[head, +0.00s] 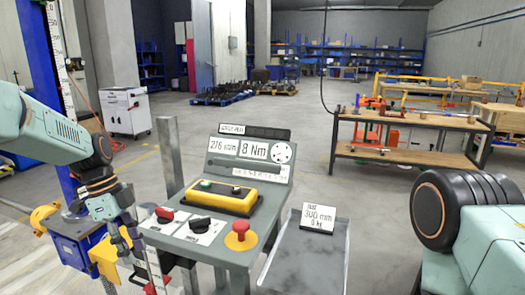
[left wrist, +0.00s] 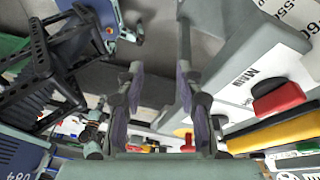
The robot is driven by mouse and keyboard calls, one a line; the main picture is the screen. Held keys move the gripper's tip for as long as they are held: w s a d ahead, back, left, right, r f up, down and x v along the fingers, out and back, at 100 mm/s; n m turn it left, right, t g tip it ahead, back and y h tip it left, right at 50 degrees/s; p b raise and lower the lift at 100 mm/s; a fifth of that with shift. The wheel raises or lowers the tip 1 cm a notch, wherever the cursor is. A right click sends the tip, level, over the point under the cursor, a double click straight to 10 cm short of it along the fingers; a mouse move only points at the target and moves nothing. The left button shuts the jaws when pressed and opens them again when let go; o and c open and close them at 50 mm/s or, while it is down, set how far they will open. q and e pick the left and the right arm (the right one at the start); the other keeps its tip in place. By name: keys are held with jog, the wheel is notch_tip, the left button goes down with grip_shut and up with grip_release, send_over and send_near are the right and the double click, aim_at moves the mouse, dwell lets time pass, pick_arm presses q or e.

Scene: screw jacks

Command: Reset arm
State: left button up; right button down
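My left gripper (head: 127,238) reaches down at the lower left of the head view, just left of the grey control console (head: 265,215). In the left wrist view the same gripper (left wrist: 158,80) has its two fingers apart with nothing visible between them. The console carries a red knob (head: 165,214), a black knob (head: 200,225), a yellow box (head: 222,197) and a red mushroom button (head: 241,236). The red knob also shows in the left wrist view (left wrist: 278,98), right of the fingers. My right arm shows at the right edge; its gripper is out of view.
A blue column (head: 40,60) with a ruler stands at the left, above a blue box (head: 80,240). A grey tray (head: 308,262) with a 300 mm sign (head: 318,217) lies right of the console. A wooden workbench (head: 410,122) stands behind. Open floor lies beyond the console.

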pick_arm(q)
jog(key=s+d+f+n+y+b, duration=0.15)
jog(key=s+f+n, duration=0.5)
jog(key=f, duration=0.65)
jog(key=s+d+f+n+y+b, duration=0.1)
jog(key=s+d+f+n+b, duration=0.15)
jog(key=s+f, duration=0.85)
jog(key=s+d+f+n+b, duration=0.1)
jog(key=s+f+n, duration=0.3)
jog(key=s, duration=0.5)
jog(key=s+d+f+n+t+b, duration=0.1)
jog(key=s+f+n, duration=0.2)
jog(key=s, duration=0.7)
jog(key=shift+s+f+n+y, duration=0.35)
jog(key=shift+n+y, duration=0.1)
jog(key=shift+n, duration=0.75)
